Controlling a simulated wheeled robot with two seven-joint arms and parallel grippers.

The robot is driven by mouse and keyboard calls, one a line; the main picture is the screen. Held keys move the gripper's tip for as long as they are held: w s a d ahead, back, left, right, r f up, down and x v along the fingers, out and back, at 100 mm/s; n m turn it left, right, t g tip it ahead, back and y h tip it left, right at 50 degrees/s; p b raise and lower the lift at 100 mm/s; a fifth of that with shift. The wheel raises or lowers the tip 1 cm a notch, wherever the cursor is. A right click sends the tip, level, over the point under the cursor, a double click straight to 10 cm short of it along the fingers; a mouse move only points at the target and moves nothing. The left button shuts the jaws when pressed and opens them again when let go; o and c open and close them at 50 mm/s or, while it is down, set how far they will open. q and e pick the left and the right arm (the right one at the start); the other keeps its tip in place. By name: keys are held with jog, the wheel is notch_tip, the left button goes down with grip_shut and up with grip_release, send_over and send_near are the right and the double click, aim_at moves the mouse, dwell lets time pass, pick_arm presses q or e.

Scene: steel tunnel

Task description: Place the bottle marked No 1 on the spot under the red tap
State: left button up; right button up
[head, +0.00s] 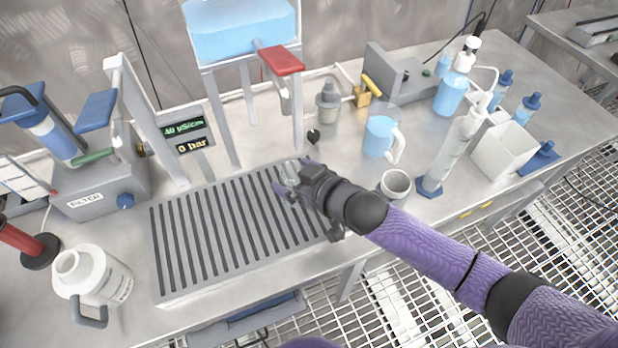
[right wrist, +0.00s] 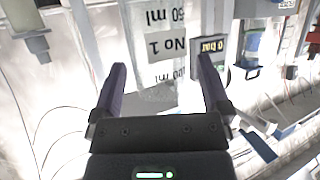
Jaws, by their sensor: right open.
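The clear bottle marked No 1 (right wrist: 165,45) fills the space ahead of my right gripper (right wrist: 161,75) in the right wrist view. The two dark fingers are open, one on each side of its lower part as pictured. In the head view, the bottle (head: 290,171) is partly hidden by my right gripper (head: 288,188) at the back right of the grooved grey drain rack (head: 190,262). The red tap (head: 282,60) is on the stand of a blue water tank, above and behind the bottle. Whether the fingers touch the bottle, I cannot tell. My left gripper is out of view.
A white mug (head: 395,184), a measuring cylinder (head: 452,150) and a jug of blue liquid (head: 380,137) stand to the right, close to my right arm. A white jug (head: 90,275) stands at the left. The rack's left part is bare.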

jog(key=p+v, duration=0.3)
jog(key=v, duration=0.8)
